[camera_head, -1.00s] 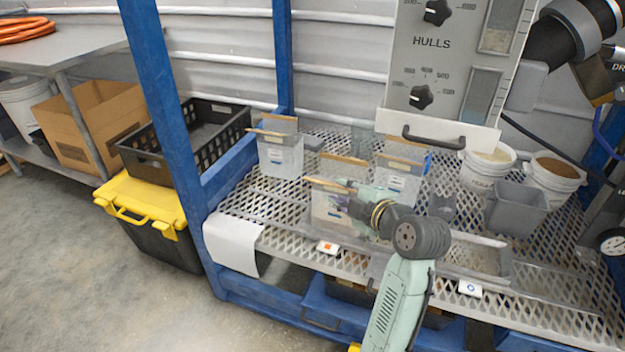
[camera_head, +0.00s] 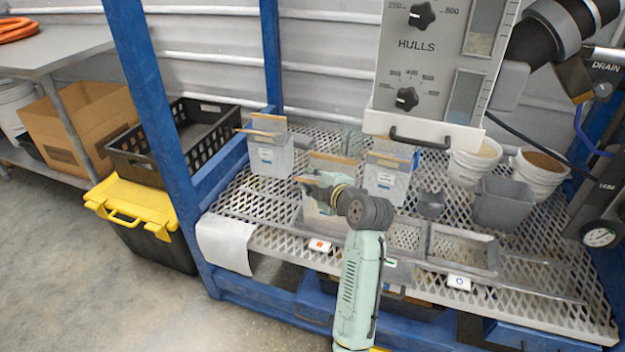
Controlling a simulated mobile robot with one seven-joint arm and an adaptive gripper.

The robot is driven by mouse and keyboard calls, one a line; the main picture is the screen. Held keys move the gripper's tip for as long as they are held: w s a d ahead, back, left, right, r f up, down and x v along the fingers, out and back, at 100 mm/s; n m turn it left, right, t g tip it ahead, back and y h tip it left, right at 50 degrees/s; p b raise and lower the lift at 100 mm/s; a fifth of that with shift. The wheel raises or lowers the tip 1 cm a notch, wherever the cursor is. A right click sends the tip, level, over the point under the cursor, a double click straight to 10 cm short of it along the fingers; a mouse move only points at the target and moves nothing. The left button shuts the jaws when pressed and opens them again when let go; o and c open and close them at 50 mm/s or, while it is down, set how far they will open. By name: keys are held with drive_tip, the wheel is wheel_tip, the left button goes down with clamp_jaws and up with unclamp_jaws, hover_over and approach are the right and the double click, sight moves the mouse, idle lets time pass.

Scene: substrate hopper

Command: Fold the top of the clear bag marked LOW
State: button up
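Three clear bags with tan strips at their tops stand on the mesh shelf. One bag (camera_head: 270,160) is at the back left, one bag (camera_head: 386,183) is right of centre, and one bag (camera_head: 314,214) is at the front middle. Their labels are too small to read, so I cannot tell which is marked LOW. My gripper (camera_head: 309,183) is at the top of the front middle bag and hides part of it. Its fingers are small and overlap the bag's strip, so I cannot tell whether they are open or shut, or touching.
The mesh shelf (camera_head: 265,238) has a blue frame with a post (camera_head: 150,100) at left. A hopper panel with a black handle (camera_head: 420,140) hangs above the bags. A grey bin (camera_head: 502,205), two white buckets and an empty metal tray (camera_head: 462,250) are at right.

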clamp_jaws()
drive_tip(key=shift+w+d+r+m+g+p, duration=0.15)
drive_tip(key=shift+w+r+m+g+p, duration=0.25)
drive_tip(key=shift+p, duration=0.6)
drive_tip(key=p, duration=0.1)
drive_tip(key=w+g+p, duration=0.1)
drive_tip(key=shift+w+d+r+m+g+p, duration=0.2)
drive_tip(key=shift+d+r+m+g+p, duration=0.1)
drive_tip(key=shift+r+m, duration=0.1)
drive_tip(key=shift+w+d+f+m+g, duration=0.15)
drive_tip(key=shift+w+m+g, duration=0.25)
drive_tip(key=shift+w+g, duration=0.2)
drive_tip(key=shift+w+d+f, duration=0.1)
drive_tip(key=shift+w, duration=0.35)
unclamp_jaws()
